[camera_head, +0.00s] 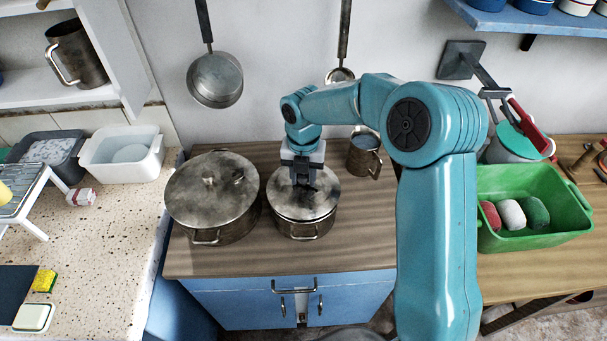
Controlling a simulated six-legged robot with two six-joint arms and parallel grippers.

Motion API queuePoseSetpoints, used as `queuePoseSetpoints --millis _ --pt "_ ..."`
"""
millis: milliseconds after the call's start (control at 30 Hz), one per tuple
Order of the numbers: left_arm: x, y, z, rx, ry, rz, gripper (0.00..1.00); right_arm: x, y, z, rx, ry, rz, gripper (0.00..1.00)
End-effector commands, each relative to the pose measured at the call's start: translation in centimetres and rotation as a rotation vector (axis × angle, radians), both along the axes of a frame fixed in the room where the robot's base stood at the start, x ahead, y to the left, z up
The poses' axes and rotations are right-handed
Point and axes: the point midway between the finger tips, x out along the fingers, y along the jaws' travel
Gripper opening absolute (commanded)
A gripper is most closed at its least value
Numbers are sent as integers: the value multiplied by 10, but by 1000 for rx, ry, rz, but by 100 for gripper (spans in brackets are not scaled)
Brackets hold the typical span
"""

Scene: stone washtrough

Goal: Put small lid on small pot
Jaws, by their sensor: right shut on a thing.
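The small pot (304,229) stands on the wooden counter, just right of a larger lidded pot (212,196). The small lid (319,204), a grey metal disc, lies over the top of the small pot and looks about level. My right gripper (302,183) comes down from above and is shut on the small lid near its middle. The fingers hide the lid's knob, and I cannot tell whether the lid rests fully on the rim. My left gripper is not in view.
A metal mug (364,156) stands behind and right of the small pot. A green bin (530,205) with soap-like pieces is on the right table. Pans (215,80) hang on the wall. The counter's front strip is clear.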

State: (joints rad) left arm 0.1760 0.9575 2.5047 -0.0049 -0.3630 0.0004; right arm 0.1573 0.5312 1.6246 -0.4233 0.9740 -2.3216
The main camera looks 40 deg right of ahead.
Motion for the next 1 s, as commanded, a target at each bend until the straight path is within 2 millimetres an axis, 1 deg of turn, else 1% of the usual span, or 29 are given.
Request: queuePoseSetpoints --millis 400,833,1000 --pt "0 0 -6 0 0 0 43 0 -1 -12 0 0 0 0" --pt "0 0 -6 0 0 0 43 0 -1 -12 0 0 0 0" --pt "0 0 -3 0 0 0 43 0 -1 -10 0 0 0 0"
